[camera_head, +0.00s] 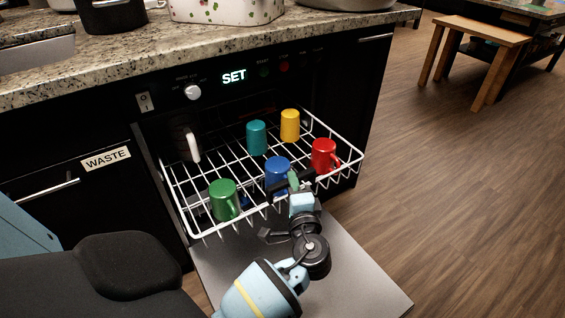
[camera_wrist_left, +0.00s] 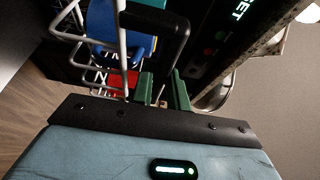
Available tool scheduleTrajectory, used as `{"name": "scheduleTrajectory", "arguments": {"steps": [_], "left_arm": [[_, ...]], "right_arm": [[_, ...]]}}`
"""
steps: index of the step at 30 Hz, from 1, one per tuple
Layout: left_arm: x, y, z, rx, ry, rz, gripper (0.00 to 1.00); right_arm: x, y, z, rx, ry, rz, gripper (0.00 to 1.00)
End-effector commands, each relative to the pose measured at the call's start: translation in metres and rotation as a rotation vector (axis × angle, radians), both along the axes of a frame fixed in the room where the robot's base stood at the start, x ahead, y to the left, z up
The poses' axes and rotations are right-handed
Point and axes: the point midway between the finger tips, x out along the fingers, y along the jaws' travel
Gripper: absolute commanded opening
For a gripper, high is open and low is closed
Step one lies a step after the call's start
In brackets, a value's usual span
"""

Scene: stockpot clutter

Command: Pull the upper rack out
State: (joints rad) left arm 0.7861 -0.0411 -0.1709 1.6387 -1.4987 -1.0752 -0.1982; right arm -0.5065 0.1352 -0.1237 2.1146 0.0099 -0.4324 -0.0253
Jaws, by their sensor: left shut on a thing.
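The white wire upper rack (camera_head: 348,160) stands out of the dishwasher, above the open door (camera_head: 340,268). It carries green (camera_head: 223,200), blue (camera_head: 277,172), teal (camera_head: 256,138), yellow (camera_head: 290,125) and red (camera_head: 323,155) mugs, and a dark item with a white handle (camera_head: 194,148). My left gripper (camera_head: 294,181) is at the rack's front edge, beside the blue and red mugs. In the left wrist view its green fingers (camera_wrist_left: 161,88) are shut on a black handle (camera_wrist_left: 172,52) at the rack's front. My right gripper is not in view.
The granite counter (camera_head: 150,58) runs above the dishwasher, with a dotted white container (camera_head: 225,10) on it. A drawer marked WASTE (camera_head: 106,158) is at the left. Open wooden floor (camera_head: 460,190) lies to the right, with a wooden bench (camera_head: 475,32) farther back.

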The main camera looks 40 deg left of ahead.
Motion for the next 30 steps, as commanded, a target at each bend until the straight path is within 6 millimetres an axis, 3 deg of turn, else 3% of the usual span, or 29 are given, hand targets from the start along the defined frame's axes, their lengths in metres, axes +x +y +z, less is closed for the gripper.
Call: {"name": "scheduleTrajectory", "arguments": {"steps": [6,17,18,23,30], "left_arm": [[-0.0036,-0.0119,-0.0004,0.001,0.001,0.000,0.00],[-0.0040,-0.0133,-0.0003,0.001,0.001,0.000,0.00],[-0.0039,-0.0132,-0.0003,0.001,0.001,0.000,0.18],[-0.0038,-0.0132,-0.0003,0.001,0.001,0.000,0.38],[-0.0038,-0.0131,-0.0002,0.001,0.001,0.000,0.38]], "right_arm": [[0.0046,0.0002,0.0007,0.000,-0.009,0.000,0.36],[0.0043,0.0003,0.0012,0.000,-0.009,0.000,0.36],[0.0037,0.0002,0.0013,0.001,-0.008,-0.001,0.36],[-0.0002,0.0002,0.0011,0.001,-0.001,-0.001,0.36],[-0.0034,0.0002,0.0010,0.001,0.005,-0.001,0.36]]}}
